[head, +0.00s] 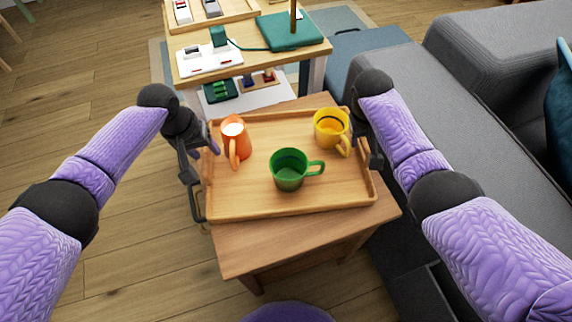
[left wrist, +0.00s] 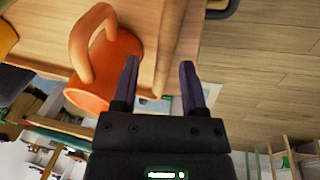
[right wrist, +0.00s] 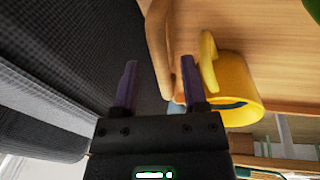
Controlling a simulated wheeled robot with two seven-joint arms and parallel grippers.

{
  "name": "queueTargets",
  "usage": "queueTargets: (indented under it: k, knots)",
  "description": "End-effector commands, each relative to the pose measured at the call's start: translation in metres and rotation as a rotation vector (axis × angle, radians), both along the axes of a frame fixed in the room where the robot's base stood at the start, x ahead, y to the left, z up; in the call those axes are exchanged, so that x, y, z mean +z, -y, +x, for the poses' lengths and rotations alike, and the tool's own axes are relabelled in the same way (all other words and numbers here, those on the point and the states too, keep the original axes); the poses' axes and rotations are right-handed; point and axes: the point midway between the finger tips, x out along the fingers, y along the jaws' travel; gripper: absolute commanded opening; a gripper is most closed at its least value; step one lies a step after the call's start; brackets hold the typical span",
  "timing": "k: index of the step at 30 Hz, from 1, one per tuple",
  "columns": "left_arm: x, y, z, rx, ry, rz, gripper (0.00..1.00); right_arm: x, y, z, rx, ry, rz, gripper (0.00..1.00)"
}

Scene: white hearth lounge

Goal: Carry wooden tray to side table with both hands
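The wooden tray (head: 240,197) lies on a small wooden table (head: 290,243), slightly turned to it. It holds an orange mug (head: 236,146), a green mug (head: 288,174) and a yellow mug (head: 328,132), all upright. My left gripper (head: 205,148) is at the tray's left side; in the left wrist view its fingers (left wrist: 158,85) are apart, with the tray's rim between them near the orange mug (left wrist: 118,65). My right gripper (head: 368,150) is at the right side; in the right wrist view its fingers (right wrist: 159,85) are apart around the rim, near the yellow mug (right wrist: 235,85).
A wooden stand (head: 322,50) behind carries power strips, a teal box (head: 290,32) and small items. A grey sofa (head: 440,110) fills the right side, close to my right arm. Open wooden floor (head: 130,240) lies at the left.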

Motion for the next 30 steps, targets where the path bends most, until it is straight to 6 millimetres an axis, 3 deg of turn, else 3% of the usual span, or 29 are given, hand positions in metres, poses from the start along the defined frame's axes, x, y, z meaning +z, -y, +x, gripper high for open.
queueTargets:
  k: [7, 15, 22, 26, 30]
  knots:
    - [0.012, -0.002, -0.001, -0.001, 0.001, -0.002, 0.55, 0.000, 0.000, 0.000, 0.000, 0.000, 0.000, 0.55]
    - [0.084, -0.017, -0.008, 0.000, 0.004, 0.000, 0.55, 0.000, 0.000, 0.000, 0.000, 0.000, 0.000, 0.55]
    - [0.115, -0.023, -0.012, 0.001, 0.000, 0.000, 0.55, 0.001, 0.000, 0.000, 0.000, 0.000, 0.000, 0.55]
    - [0.117, -0.023, -0.012, 0.001, -0.001, 0.000, 0.55, 0.022, -0.004, -0.001, 0.002, 0.006, 0.001, 0.55]
    - [0.117, -0.023, -0.012, 0.001, -0.001, 0.000, 0.55, 0.063, -0.013, -0.006, 0.001, 0.007, 0.000, 0.55]
